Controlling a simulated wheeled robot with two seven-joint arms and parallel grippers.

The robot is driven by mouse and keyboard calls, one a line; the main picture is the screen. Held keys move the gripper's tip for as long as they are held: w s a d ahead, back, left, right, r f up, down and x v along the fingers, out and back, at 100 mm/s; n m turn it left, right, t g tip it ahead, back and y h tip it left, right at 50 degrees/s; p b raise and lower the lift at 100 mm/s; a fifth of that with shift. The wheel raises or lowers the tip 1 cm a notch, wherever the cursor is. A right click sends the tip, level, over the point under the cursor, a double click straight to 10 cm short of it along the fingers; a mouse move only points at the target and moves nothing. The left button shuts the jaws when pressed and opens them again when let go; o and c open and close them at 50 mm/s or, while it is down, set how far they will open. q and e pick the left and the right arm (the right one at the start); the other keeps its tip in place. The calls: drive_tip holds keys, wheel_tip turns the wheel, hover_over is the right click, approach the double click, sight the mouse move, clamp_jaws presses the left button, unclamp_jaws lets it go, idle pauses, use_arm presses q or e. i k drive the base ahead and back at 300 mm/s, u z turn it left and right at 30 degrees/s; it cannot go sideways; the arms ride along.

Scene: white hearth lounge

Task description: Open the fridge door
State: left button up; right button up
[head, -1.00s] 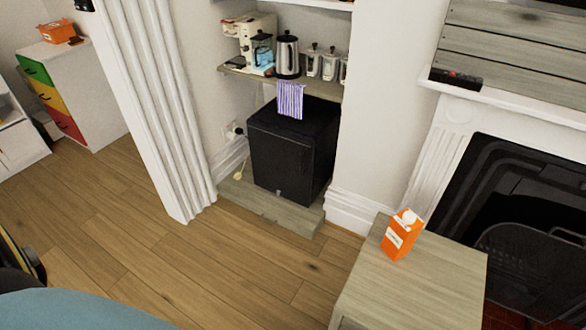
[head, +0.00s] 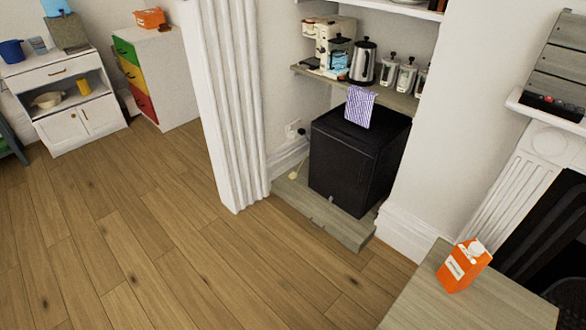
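A small black fridge (head: 345,163) stands on a low wooden plinth in the wall alcove, right of centre in the head view. Its front faces me and looks shut. Neither of my grippers is in view.
A wooden shelf (head: 392,98) above the fridge holds a coffee machine, a kettle and jars. An orange carton (head: 463,266) stands on a wooden table (head: 433,302) at the lower right. A white fluted column (head: 225,110) is left of the alcove. The wooden floor (head: 165,235) is clear.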

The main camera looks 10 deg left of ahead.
sight(342, 167)
drive_tip(key=u, duration=1.5)
drive_tip(key=i, duration=1.4)
drive_tip(key=z, duration=2.1)
drive_tip(key=i, duration=1.65)
